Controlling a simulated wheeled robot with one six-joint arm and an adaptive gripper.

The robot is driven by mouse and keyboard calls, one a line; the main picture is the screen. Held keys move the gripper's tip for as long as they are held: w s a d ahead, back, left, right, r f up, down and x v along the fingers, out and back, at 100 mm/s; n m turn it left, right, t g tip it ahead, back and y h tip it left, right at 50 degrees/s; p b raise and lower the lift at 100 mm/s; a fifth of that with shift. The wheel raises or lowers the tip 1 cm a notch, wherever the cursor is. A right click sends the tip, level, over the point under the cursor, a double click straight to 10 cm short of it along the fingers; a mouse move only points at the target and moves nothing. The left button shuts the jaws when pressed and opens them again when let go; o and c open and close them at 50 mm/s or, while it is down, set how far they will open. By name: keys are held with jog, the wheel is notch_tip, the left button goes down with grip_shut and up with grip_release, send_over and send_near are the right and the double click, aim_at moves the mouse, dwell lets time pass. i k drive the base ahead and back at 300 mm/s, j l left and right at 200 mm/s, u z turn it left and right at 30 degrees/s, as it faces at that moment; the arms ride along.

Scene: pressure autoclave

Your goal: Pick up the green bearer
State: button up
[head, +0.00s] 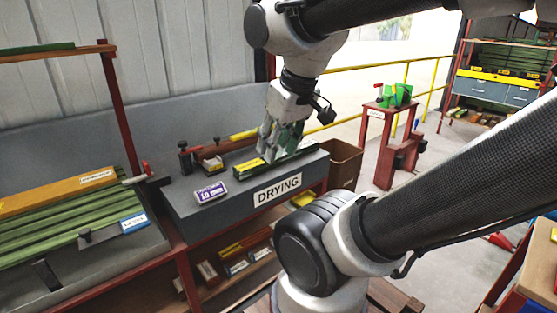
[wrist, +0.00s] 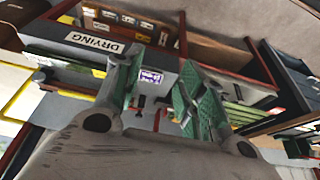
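The green bearer (head: 252,171), a long green bar with a yellow label at its left end, lies along the top of the grey bench marked DRYING (head: 230,205). My gripper (head: 279,157) is above the bearer's middle in the head view, pointing down, and hides part of it. Whether it touches the bar cannot be told. In the wrist view my gripper (wrist: 160,62) has its two green-padded fingers wide apart, with nothing seen held between them. There a green bar (wrist: 62,58) runs at the left toward the left finger.
A purple-and-white label block (head: 210,193) lies at the bench's front left. Small dark fixtures (head: 185,157) stand behind it. A brown bin (head: 345,160) is at the bench's right end. More green bars (head: 60,225) lie on the left rack. A yellow rail (head: 345,120) runs behind.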

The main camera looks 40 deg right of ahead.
aim_at(242, 172)
jog(key=i+l+z, duration=0.2)
jog(key=i+z, duration=0.15)
jog(key=i, duration=0.2)
jog(key=i+l+z, duration=0.1)
jog(key=i+z, duration=0.3)
jog(key=i, duration=0.15)
